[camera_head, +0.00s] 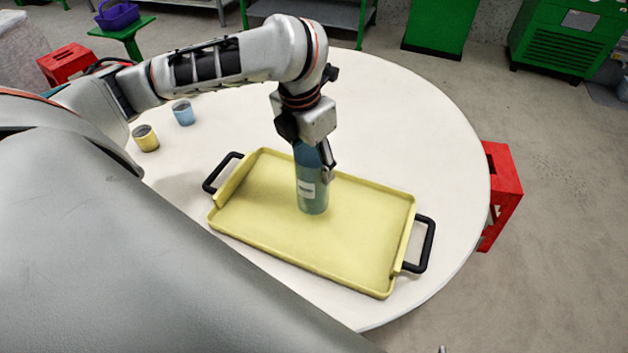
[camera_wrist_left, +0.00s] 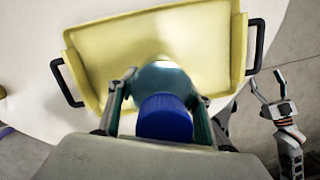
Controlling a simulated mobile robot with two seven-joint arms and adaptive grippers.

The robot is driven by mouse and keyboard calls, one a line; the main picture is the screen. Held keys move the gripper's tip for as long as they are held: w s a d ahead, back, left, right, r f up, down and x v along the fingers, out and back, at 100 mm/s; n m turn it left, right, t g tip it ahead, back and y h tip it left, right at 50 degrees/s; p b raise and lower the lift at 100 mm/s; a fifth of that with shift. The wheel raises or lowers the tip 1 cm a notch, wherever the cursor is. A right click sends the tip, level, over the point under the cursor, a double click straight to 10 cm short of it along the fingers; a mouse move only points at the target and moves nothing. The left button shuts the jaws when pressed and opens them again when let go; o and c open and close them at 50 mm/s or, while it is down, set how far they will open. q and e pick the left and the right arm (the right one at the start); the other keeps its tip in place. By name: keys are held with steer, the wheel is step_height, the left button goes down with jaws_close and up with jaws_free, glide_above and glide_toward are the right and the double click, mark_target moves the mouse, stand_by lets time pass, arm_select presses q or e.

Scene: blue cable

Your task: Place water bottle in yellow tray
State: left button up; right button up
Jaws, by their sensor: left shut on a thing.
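The blue-green translucent water bottle (camera_head: 311,190) with a white label stands upright over the middle of the yellow tray (camera_head: 372,240). I cannot tell whether its base touches the tray floor. My left gripper (camera_head: 314,158) is shut on the bottle's upper part from above. In the left wrist view, the bottle's blue cap (camera_wrist_left: 164,118) sits between the fingers, with the yellow tray (camera_wrist_left: 108,70) beyond. My right gripper (camera_wrist_left: 274,92) shows at the right of that view, its two fingers apart and empty, away from the tray.
The tray has black handles (camera_head: 424,245) at both ends and lies on a round white table (camera_head: 400,120). A yellow cup (camera_head: 146,138) and a blue cup (camera_head: 183,113) stand left of the tray. A red crate (camera_head: 500,195) is beside the table's right edge.

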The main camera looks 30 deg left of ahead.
arm_select(q)
steer(key=shift+f+b, duration=0.9)
steer(key=shift+f, duration=1.6)
steer(key=shift+w+r, duration=0.1)
arm_select(e)
steer(key=f, duration=0.2)
steer(key=shift+s+f, duration=0.25)
steer(key=shift+f, duration=0.05)
steer(key=shift+r, duration=0.1)
arm_select(q)
steer(key=o, duration=1.8)
steer(key=shift+f, duration=0.2)
steer(key=shift+o, duration=0.2)
steer(key=shift+r, duration=0.1)
